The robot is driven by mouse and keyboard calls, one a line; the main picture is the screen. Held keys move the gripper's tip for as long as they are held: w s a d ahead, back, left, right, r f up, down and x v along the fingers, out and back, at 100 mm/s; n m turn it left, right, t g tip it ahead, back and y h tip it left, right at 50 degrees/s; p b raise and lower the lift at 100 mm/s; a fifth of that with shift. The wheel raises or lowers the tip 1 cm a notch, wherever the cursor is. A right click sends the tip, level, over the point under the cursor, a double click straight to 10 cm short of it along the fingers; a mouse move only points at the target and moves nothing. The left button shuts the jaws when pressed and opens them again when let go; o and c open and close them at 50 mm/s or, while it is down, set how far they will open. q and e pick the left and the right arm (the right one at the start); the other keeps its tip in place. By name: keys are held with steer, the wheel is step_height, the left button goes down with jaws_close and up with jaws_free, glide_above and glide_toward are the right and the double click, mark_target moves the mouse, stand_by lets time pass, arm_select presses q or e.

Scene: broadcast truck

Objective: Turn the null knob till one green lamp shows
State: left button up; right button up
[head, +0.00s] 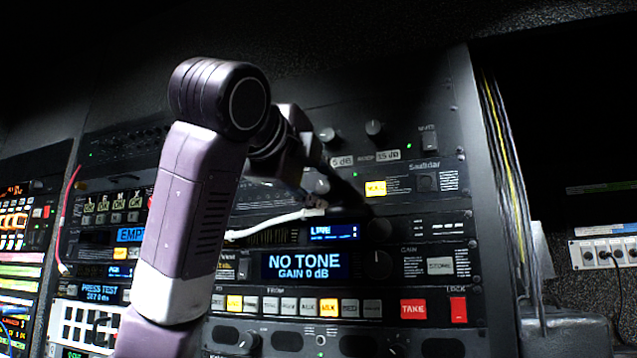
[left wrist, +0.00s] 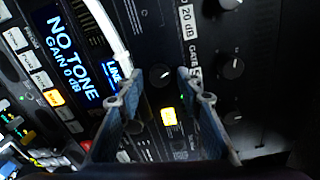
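My left gripper (head: 318,198) reaches the middle of the rack panel in the head view, where its fingers are dark and hard to make out. In the left wrist view its two blue-grey fingers (left wrist: 156,90) are apart, with a dark round knob (left wrist: 160,75) showing between and beyond them. I see no contact with it. My arm seems to hide this knob in the head view, and I cannot read a "null" label. A small green light (left wrist: 183,100) shows near the right finger; a green light (head: 325,161) also shows in the head view. My right gripper is not in view.
A lit yellow button (head: 376,188) sits close by, as does a white cable (head: 275,222) crossing the panel. The display (head: 304,265) reads NO TONE, GAIN 0 dB. Other knobs (head: 374,128) sit above. Red buttons (head: 413,309) are lower right. Loose cables hang at the right.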

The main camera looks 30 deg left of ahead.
arm_select(q)
steer(key=v, duration=1.2)
steer(key=shift+f, duration=0.1)
